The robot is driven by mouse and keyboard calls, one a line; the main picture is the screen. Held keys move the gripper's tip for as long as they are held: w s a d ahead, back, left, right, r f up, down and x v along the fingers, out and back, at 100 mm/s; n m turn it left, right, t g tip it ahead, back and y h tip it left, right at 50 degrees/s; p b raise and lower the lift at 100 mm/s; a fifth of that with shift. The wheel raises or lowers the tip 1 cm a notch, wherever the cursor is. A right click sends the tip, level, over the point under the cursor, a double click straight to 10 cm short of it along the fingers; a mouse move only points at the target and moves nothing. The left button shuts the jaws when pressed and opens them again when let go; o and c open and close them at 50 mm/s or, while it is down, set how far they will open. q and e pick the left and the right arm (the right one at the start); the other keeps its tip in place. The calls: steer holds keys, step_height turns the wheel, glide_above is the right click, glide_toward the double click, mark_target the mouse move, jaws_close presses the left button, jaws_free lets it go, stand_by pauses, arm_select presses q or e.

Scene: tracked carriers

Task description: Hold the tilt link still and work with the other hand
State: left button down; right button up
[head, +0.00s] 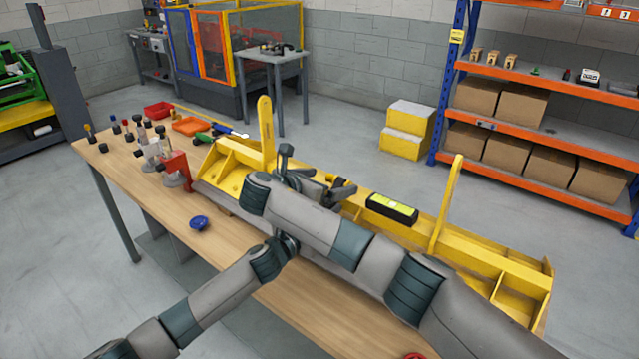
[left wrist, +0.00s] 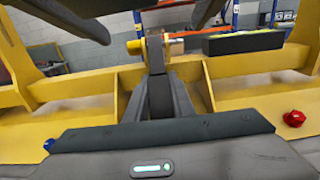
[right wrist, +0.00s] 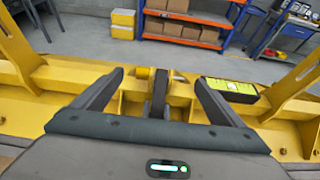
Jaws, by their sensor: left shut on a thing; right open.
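The tilt link is a dark upright bar, seen in the left wrist view (left wrist: 155,55) and the right wrist view (right wrist: 159,92), on a yellow carrier frame (head: 490,258). My left gripper (left wrist: 158,80) is shut on the tilt link, its fingers close on both sides. My right gripper (right wrist: 160,80) is open, its fingers spread wide on either side of the link without touching it. A yellow cylinder (right wrist: 143,73) and a thin pin (right wrist: 180,78) sit beside the link's top. In the head view my right arm hides the left gripper and most of the link.
A black block with a yellow-green top (head: 392,209) sits on the carrier, between its upright arms. A blue knob (head: 199,223) lies on the wooden table (head: 235,262). A red block (head: 176,168), a red bin (head: 158,109) and an orange bin (head: 188,126) stand towards the table's far left.

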mark_target(338, 180)
steer(key=shift+x, duration=3.4)
steer(key=shift+r, duration=0.1)
steer(key=shift+a, duration=0.1)
steer(key=c, duration=1)
